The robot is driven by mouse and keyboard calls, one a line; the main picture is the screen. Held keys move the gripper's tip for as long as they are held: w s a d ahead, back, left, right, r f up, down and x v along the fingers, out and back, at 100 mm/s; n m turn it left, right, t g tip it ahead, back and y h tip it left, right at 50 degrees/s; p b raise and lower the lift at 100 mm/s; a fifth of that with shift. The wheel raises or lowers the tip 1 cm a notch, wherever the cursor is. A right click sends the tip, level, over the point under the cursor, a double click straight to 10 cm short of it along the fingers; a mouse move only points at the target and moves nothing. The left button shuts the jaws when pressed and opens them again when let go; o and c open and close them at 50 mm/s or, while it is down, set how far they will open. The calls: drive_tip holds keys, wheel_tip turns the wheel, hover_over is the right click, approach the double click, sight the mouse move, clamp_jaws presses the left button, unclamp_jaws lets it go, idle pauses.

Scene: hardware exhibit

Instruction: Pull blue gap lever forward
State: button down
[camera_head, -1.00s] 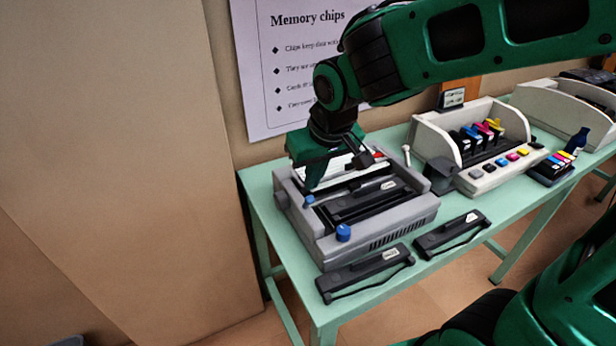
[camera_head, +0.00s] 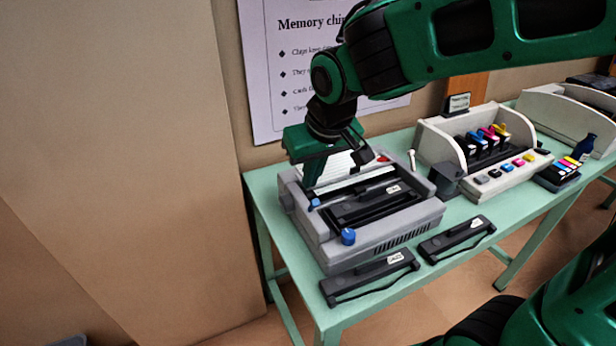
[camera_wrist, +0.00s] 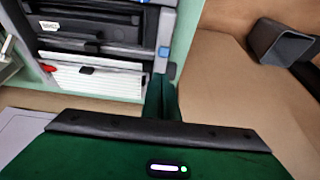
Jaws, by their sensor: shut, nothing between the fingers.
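A grey machine (camera_head: 375,240) with a dark cartridge (camera_head: 375,205) in its top sits at the left end of the green table. A small blue lever tip (camera_head: 314,203) shows on its left side, and a larger blue knob (camera_head: 348,236) is at its front left corner. My gripper (camera_head: 310,184) is shut and empty, pointing down over the left rear of the machine, just behind the small blue tip. In the wrist view, my shut fingers (camera_wrist: 161,96) reach toward a small blue piece (camera_wrist: 164,52) at the machine's side. Contact cannot be told.
Two black cartridges (camera_head: 370,277) (camera_head: 457,238) lie in front of the machine. A dark grey cup (camera_head: 446,180) and a white ink-cartridge unit (camera_head: 490,165) stand to the right. A poster (camera_head: 290,75) hangs behind. A brown panel (camera_head: 110,150) borders the left.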

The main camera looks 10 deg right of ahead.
drive_tip(key=s+v, duration=0.1)
drive_tip(key=v, duration=0.8)
drive_tip(key=shift+d, duration=0.15)
drive_tip(key=shift+f, duration=0.1)
